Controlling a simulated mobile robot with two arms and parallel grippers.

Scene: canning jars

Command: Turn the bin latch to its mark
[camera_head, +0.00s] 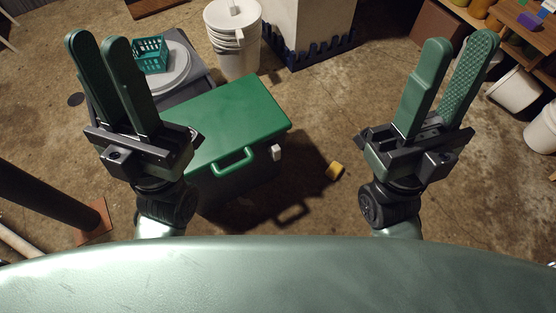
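The bin is a dark box with a green lid (235,115) and a raised green handle (233,162) at its front edge. It stands on the floor left of centre, and its lid is closed. A small white block (276,152), which looks like the latch, sits on the bin's right side just under the lid. I cannot make out a mark for it. My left gripper (99,42) is open and empty, up and left of the bin. My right gripper (461,42) is open and empty, well to the right of the bin. Neither touches the bin.
A yellow block (334,171) lies on the floor right of the bin. Behind the bin are a grey cart with a teal basket (150,55) and stacked white buckets (236,40). Shelves with jars stand far right; a dark post (45,205) is at left.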

